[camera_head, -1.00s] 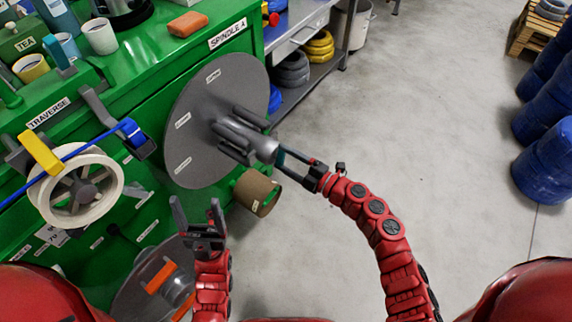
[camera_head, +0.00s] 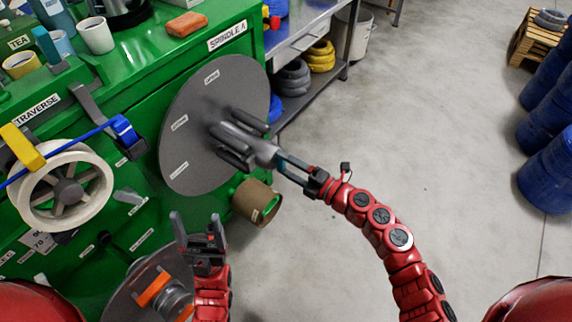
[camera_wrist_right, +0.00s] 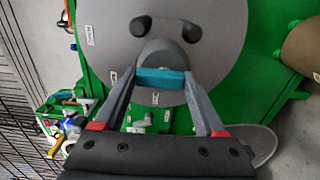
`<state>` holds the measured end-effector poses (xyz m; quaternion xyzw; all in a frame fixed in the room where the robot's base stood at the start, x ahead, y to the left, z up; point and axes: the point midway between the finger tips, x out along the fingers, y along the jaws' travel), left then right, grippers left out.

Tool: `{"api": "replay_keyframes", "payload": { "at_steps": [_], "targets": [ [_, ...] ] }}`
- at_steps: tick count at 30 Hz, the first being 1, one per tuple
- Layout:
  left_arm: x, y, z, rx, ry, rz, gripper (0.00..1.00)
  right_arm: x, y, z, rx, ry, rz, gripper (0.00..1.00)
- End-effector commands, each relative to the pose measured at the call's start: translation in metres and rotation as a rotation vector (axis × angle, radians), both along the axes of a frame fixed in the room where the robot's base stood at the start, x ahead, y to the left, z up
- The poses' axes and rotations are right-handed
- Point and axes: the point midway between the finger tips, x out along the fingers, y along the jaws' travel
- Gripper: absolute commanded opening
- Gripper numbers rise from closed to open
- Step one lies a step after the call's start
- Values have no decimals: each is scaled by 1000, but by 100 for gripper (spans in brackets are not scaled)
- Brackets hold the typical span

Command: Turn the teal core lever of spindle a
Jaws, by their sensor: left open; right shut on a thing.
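Spindle A's large grey disc (camera_head: 190,150) stands on the front of the green machine. Its grey core with dark prongs (camera_head: 238,140) sticks out towards my right arm. The teal core lever (camera_wrist_right: 160,78) shows in the right wrist view as a short teal bar across the end of the core. My right gripper (camera_head: 283,163) is shut on it, with one finger at each end of the bar. In the head view the lever is mostly hidden by the fingers. My left gripper (camera_head: 196,228) is open and empty, below the disc.
A white reel with blue cable (camera_head: 97,182) hangs at the left under the traverse. A brown cardboard roll (camera_head: 257,201) sits below the disc at right. A lower grey disc with an orange bar (camera_head: 155,288) is near my left gripper. Open floor (camera_head: 460,120) lies to the right.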

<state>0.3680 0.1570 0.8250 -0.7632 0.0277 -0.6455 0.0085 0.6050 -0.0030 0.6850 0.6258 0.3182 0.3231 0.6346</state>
Motion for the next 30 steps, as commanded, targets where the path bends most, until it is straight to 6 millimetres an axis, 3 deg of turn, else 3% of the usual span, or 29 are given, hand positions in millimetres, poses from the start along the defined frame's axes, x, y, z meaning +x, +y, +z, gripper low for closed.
{"api": "replay_keyframes", "payload": {
  "at_steps": [3, 4, 8, 22, 26, 30],
  "targets": [
    [0, 0, 0, 0, 0, 0, 75, 0, 0, -1, -4, -1, 1, 17],
    [0, 0, 0, 0, 0, 0, 75, 0, 0, -1, -4, -1, 1, 74],
    [0, 0, 0, 0, 0, 0, 75, 0, 0, -1, -3, 0, 1, 98],
    [0, 0, 0, 0, 0, 0, 75, -3, -4, 0, -1, 0, 0, 100],
    [0, 0, 1, 0, 0, 0, 75, -14, -19, 0, -2, -1, 0, 100],
    [0, 0, 3, 0, 0, 0, 75, -34, -50, -1, -4, 3, -7, 100]
  ]
}}
